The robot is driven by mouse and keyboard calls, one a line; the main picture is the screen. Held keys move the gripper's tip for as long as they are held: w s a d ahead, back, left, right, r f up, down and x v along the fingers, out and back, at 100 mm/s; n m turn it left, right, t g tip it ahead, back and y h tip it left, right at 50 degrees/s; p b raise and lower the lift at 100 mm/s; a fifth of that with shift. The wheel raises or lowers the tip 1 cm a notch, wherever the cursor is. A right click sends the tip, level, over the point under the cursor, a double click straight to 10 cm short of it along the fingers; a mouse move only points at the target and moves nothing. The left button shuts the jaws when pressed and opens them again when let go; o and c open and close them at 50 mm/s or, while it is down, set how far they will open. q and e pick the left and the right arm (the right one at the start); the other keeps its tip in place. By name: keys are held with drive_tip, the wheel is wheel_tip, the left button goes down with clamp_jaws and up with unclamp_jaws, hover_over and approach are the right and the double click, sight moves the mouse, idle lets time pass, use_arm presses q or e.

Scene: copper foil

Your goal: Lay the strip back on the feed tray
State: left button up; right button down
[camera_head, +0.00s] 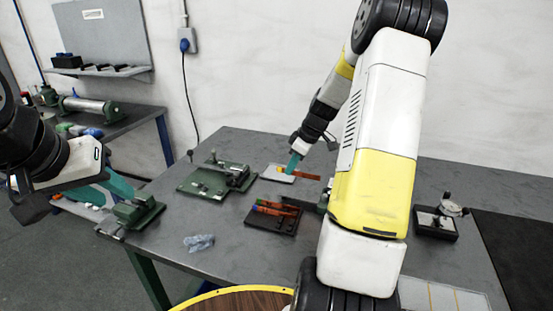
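A copper-coloured strip (307,176) shows at a small pale tray (272,174) in the middle of the table; its right end reaches past the tray. My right gripper (292,165) points down at the strip's left part, its teal fingers touching or just above it; I cannot tell whether they grip it. A dark tray (258,222) with several copper-coloured pieces (277,208) lies nearer to me. My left gripper (110,192) is at the left table edge, its teal fingers apart, beside a small green fixture (137,210). It seems empty.
A green machine (218,178) stands left of the pale tray. Crumpled bluish film (199,242) lies near the front edge. A dark gauge stand (436,222) is at the right. My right arm hides the table's middle right. The front left of the table is mostly clear.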

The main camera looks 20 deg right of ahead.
sight(295, 191)
drive_tip(key=shift+f, duration=2.5)
drive_tip(key=shift+f, duration=0.55)
drive_tip(key=shift+s+d, duration=1)
drive_tip(key=shift+d, duration=0.15)
idle(1.3)
drive_tip(key=shift+f, duration=0.15)
idle(0.8)
drive_tip(key=c, duration=2.1)
unclamp_jaws()
drive_tip(key=shift+o, duration=0.5)
drive_tip(key=shift+r, duration=1.5)
